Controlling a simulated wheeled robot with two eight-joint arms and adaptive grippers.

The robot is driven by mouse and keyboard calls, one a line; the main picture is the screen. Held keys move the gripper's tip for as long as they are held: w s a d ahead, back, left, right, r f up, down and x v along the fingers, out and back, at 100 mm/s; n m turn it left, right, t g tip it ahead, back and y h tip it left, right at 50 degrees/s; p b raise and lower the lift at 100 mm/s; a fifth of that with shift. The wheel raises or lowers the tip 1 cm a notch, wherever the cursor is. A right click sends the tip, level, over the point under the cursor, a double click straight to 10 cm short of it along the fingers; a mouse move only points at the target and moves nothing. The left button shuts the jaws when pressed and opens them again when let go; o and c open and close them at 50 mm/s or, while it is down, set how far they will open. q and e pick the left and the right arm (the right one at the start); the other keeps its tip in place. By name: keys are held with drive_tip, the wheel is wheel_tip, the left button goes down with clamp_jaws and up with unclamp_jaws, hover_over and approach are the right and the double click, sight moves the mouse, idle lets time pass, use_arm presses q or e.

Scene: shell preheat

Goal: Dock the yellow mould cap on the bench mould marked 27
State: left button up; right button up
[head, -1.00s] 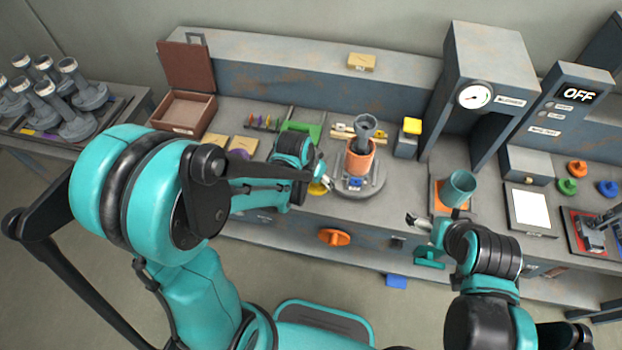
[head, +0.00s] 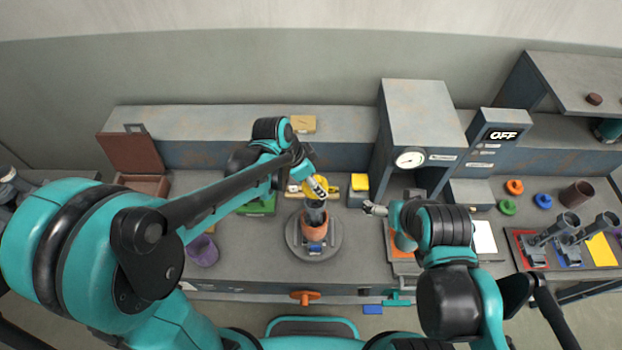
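The yellow mould cap (head: 310,186) is at the fingertips of my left gripper (head: 319,189), which appears shut on it. Gripper and cap are over the top of a mould stack in the head view. The stack has a dark grey upper piece (head: 315,216) in an orange-brown mould (head: 314,231) with a small blue part at its foot. It stands on a round grey turntable (head: 296,240). I cannot read a 27 there, and cannot tell whether the cap touches the stack. My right gripper (head: 374,208) is right of the stack, apart from it; its finger opening is unclear.
A press with a gauge (head: 410,158) stands behind my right arm. A yellow-topped block (head: 359,182) is behind the stack. A purple cup (head: 202,250) is at left. The bench front around the turntable is clear.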

use_arm(q)
drive_tip(key=shift+s+f, duration=0.3)
drive_tip(key=shift+f, duration=0.05)
drive_tip(key=shift+f+b, duration=0.35)
drive_tip(key=shift+b, duration=0.15)
drive_tip(key=f+b, duration=0.2)
drive_tip(key=f, duration=0.1)
drive_tip(key=shift+w, duration=0.4)
drive_tip(key=shift+s+f+b, duration=0.25)
drive_tip(key=shift+f+b, duration=0.25)
drive_tip(key=shift+f, duration=0.1)
drive_tip(key=shift+w, duration=0.1)
use_arm(e)
wheel_tip(320, 180, down, 4)
drive_tip(key=shift+f, duration=0.1)
drive_tip(key=shift+s, duration=0.1)
drive_tip(key=shift+f, duration=0.2)
use_arm(q)
drive_tip(key=shift+f+b, duration=0.6)
drive_tip(key=shift+b, duration=0.1)
use_arm(e)
drive_tip(key=shift+f, duration=0.55)
